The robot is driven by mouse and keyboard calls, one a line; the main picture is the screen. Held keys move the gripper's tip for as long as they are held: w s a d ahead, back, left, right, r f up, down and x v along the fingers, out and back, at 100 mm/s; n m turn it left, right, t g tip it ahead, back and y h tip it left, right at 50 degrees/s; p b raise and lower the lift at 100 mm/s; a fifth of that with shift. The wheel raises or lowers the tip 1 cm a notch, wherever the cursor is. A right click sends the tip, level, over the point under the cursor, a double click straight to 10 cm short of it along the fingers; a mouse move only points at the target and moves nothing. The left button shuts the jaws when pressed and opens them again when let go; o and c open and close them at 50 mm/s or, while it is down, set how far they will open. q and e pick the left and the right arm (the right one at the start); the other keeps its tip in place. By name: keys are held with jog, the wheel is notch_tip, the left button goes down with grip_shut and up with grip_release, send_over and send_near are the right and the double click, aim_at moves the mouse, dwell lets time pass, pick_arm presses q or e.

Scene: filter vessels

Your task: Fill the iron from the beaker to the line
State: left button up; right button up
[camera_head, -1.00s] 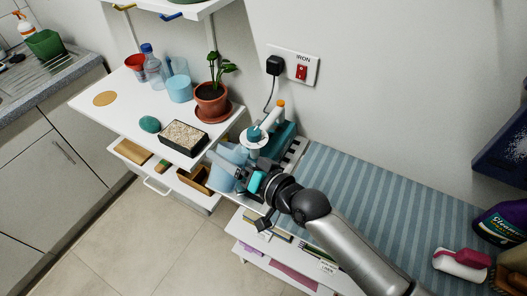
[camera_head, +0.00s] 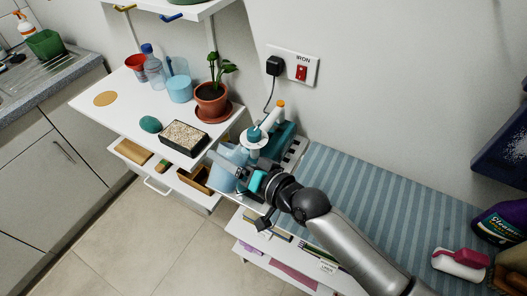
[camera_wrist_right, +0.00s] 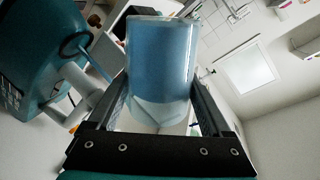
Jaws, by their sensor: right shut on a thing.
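The teal and white iron (camera_head: 283,137) stands at the left end of the striped ironing board, with an orange-tipped part on top. A white round piece (camera_head: 255,138) shows on its near side. It also shows large in the right wrist view (camera_wrist_right: 35,60). My right gripper (camera_head: 240,174) is shut on the clear beaker (camera_head: 229,160), close beside the iron. In the right wrist view the beaker (camera_wrist_right: 160,65) sits between the two fingers with blue liquid in it. The beaker looks tilted; I cannot make out any pouring stream or the fill line. My left gripper is not in view.
A white table (camera_head: 120,92) on the left holds a potted plant (camera_head: 211,100), a blue cup (camera_head: 180,89), a bottle (camera_head: 154,70) and a tray of grit (camera_head: 184,137). The striped board (camera_head: 370,195) is mostly clear. The iron's socket (camera_head: 291,67) is on the wall.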

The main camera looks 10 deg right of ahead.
jog(key=shift+w+m+p, duration=0.15)
jog(key=shift+m+p, duration=0.3)
jog(key=shift+m, duration=0.15)
dwell(2.2)
dwell(0.9)
jog(key=shift+s+a+r+n, duration=0.1)
jog(key=shift+s+r+n, duration=0.1)
jog(key=shift+n, duration=0.7)
jog(key=shift+t, duration=0.3)
jog(key=shift+n+t, duration=0.4)
jog(key=shift+n, duration=0.6)
jog(key=shift+f, duration=0.1)
